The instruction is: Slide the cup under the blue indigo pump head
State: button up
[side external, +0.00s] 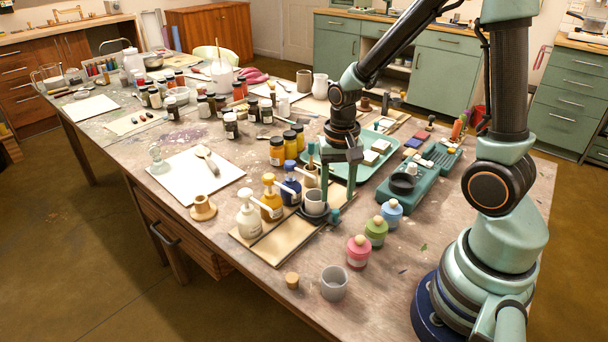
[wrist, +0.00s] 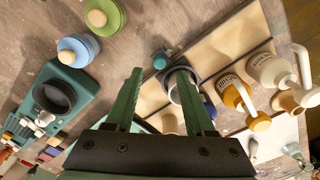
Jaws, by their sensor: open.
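A small grey cup (side external: 314,203) stands at the right end of a pale wooden board (side external: 262,249), on or in a dark round base. My gripper (side external: 337,190) is open and pointing down, close to the right of the cup. In the wrist view, my gripper (wrist: 158,72) has its right finger overlapping the cup (wrist: 175,92) and hiding part of it; I cannot tell whether they touch. The blue bottle is mostly hidden there.
Yellow (side external: 271,200) and white (side external: 247,216) pump bottles stand in line left of the blue one. Another grey cup (side external: 334,283) stands near the front edge. Pink (side external: 358,252), green (side external: 376,231) and light blue (side external: 392,213) jars stand to the right. A green tray (side external: 352,165) lies behind.

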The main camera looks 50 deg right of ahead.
notch_tip(320, 180, up, 8)
dwell(0.5)
jog(key=s+a+r+n+t, duration=0.3)
jog(key=a+r+n+t, duration=0.2)
jog(key=r+n, duration=0.4)
jog(key=shift+a+t, duration=0.25)
jog(key=shift+t, duration=0.05)
